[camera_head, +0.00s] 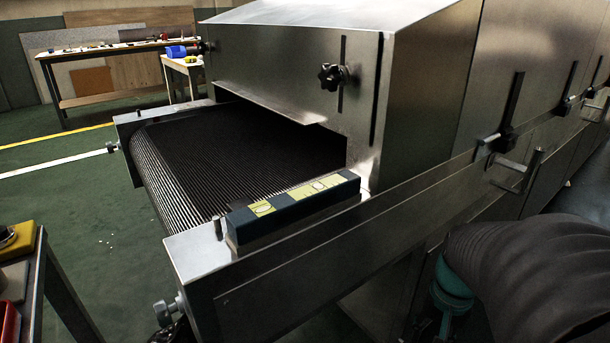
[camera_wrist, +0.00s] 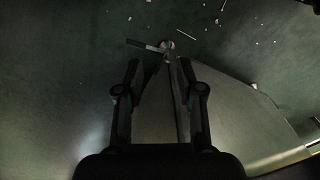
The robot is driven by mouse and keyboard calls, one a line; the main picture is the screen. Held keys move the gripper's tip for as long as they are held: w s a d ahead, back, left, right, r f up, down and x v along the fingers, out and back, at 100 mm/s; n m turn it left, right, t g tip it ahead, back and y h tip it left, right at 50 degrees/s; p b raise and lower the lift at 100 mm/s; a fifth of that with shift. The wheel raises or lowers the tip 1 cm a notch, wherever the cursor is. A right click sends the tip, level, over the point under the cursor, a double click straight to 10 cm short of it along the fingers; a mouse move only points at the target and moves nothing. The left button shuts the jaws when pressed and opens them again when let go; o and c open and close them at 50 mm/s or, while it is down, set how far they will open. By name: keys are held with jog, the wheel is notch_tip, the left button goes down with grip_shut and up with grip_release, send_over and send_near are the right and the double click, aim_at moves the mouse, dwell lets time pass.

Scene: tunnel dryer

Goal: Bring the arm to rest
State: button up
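My gripper (camera_wrist: 160,70) shows in the wrist view with its two dark fingers spread apart. The gap between them holds nothing that I can see gripped. Beyond the fingertips is a metal knob with a bar handle (camera_wrist: 152,46), with a thin metal edge running back from it between the fingers. I cannot tell how far the knob is from the fingertips. In the head view I cannot make out my gripper for certain. A dark ribbed sleeve with a teal joint fills the lower right corner there and looks like part of my arm.
The steel dryer (camera_head: 300,65) with its dark mesh belt (camera_head: 235,150) fills the middle of the head view. A dark block with yellow labels (camera_head: 292,212) sits on its side rail (camera_head: 330,255). A cart (camera_head: 38,290) stands at lower left. Green floor (camera_head: 110,235) between is clear apart from small scraps.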

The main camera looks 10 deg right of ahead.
jog(key=a+r+n+t+p, duration=0.3)
jog(key=a+r+n+t, duration=0.2)
jog(key=a+r, duration=0.9)
jog(key=shift+w+a+r+n, duration=0.15)
jog(key=shift+a+r+n, duration=0.2)
jog(key=shift+a+n, duration=0.6)
jog(key=shift+d+n, duration=0.25)
jog(key=shift+d, duration=0.15)
